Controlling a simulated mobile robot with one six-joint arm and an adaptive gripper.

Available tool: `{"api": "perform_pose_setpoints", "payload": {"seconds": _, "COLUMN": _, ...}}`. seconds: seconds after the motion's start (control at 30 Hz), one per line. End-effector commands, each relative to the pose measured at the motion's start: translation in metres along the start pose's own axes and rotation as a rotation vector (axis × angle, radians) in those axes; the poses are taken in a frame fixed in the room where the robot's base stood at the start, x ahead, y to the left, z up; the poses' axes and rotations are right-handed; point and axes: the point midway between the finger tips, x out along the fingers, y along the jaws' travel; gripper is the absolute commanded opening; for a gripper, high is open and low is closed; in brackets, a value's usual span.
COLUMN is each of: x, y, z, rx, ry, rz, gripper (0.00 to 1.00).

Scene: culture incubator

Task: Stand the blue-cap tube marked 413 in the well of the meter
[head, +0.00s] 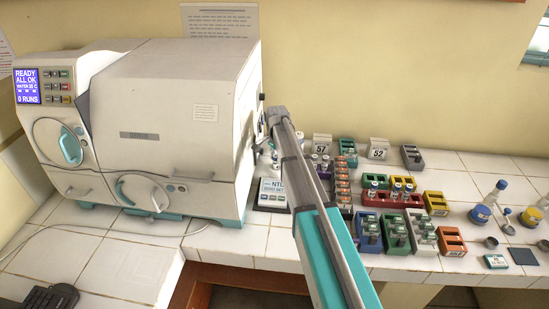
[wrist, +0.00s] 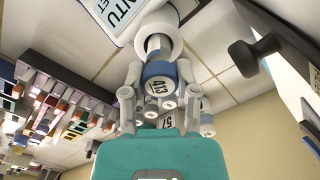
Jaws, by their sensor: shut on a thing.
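The blue-cap tube marked 413 (wrist: 158,82) is between the fingers of my gripper (wrist: 157,88) in the wrist view, and the gripper is shut on it. The tube's clear glass end points at the white ring of the well (wrist: 158,30) on the meter. The glass overlaps the ring's opening in this view; I cannot tell how deep it sits or whether it touches the bottom. The meter, with its NTU label, shows in the head view (head: 272,193) on the white tiled bench, beside the large machine. My arm hides the gripper and tube in the head view.
The large white machine (head: 175,125) stands close to the meter's left. Coloured racks of vials (head: 392,198) and number cards 57 (head: 322,143) and 52 (head: 378,148) lie to the right. More capped vials (wrist: 207,118) show beyond the gripper. Bottles (head: 488,205) stand at far right.

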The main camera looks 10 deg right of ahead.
Motion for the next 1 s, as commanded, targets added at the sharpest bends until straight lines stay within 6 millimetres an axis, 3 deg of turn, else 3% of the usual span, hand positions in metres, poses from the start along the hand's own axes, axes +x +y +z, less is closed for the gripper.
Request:
{"api": "perform_pose_setpoints", "payload": {"seconds": 0.5, "x": 0.020, "y": 0.000, "z": 0.000, "rx": 0.000, "ry": 0.000, "rz": 0.000, "gripper": 0.00}}
{"api": "perform_pose_setpoints", "payload": {"seconds": 1.0, "x": 0.025, "y": 0.000, "z": -0.001, "rx": 0.001, "ry": 0.000, "rz": 0.000, "gripper": 0.00}}
